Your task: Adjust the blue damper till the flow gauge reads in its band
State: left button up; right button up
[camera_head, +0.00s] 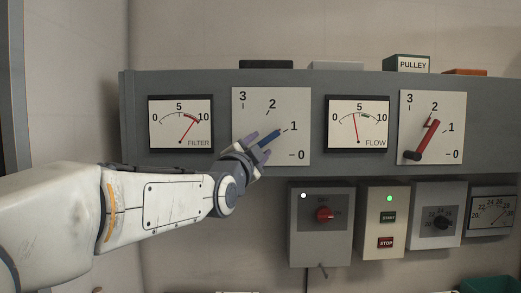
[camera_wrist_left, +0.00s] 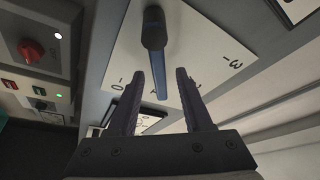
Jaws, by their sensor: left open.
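The blue damper (camera_head: 271,138) is a lever on a white plate marked 0 to 3, and it points close to the 1. In the left wrist view its blue handle (camera_wrist_left: 159,72) reaches down between my fingers. My left gripper (camera_head: 261,140) is open at the damper, with one finger on each side of the handle; I cannot tell whether either touches it. The flow gauge (camera_head: 357,125) has its red needle nearly upright, around the 5. A dark green band lies on its scale to the right of the needle. My right gripper is not in view.
The filter gauge (camera_head: 180,124) is left of the damper plate. A red lever (camera_head: 425,142) on another plate is at the right. Below the panel are a box with a red knob (camera_head: 324,214), a start/stop box (camera_head: 386,220) and a black-knob box (camera_head: 438,219).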

pick_arm(q)
jog(key=b+v, duration=0.3)
jog(key=v, duration=0.5)
jog(key=shift+s+b, duration=0.15)
jog(key=shift+b, duration=0.15)
jog(key=shift+a+f, duration=0.1)
jog(key=shift+a, duration=0.05)
jog(key=s+d+f+n+g+y, duration=0.15)
jog(key=s+f+g, duration=0.3)
jog(key=f, duration=0.75)
jog(key=s+d+f+n+g, duration=0.15)
jog(key=s+f+g, duration=0.3)
jog(key=f, duration=0.75)
jog(key=s+a+f+n+g+y, duration=0.2)
jog(key=s+a+f+n+g, duration=0.1)
jog(key=s+f, duration=0.6)
jog(key=s+a+f+n+g+y, duration=0.2)
jog(key=s+a+f+g, duration=0.4)
jog(key=s+f, duration=0.3)
jog(key=s+g+y, duration=0.1)
jog(key=s, duration=0.2)
jog(key=shift+s+a+f+n, duration=0.35)
jog(key=shift+s+n, duration=0.05)
jog(key=shift+y, duration=0.25)
